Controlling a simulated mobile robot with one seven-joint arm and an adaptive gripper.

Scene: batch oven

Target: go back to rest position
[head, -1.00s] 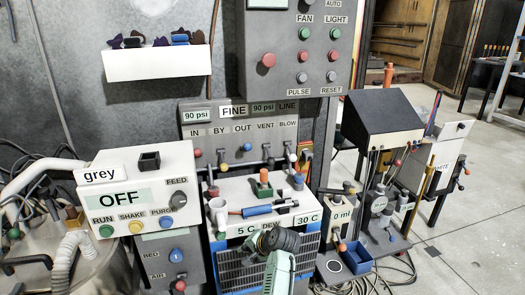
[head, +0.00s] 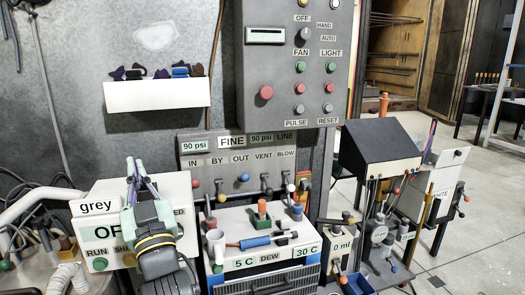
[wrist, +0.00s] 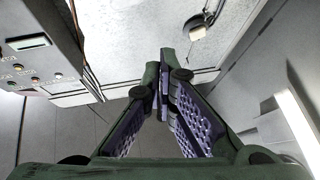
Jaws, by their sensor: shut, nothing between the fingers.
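My gripper (head: 136,168) is in the lower left of the head view. The wrist view looks up toward the ceiling, with the grey control panel (wrist: 42,55) at the left.
The white box with "5 C" and "30 C" labels (head: 275,222) stands right of my gripper and carries small tools and a cup. The valve panel (head: 240,160) is behind. A white wall shelf (head: 157,106) hangs above my gripper. Open floor (head: 480,240) lies at the right.

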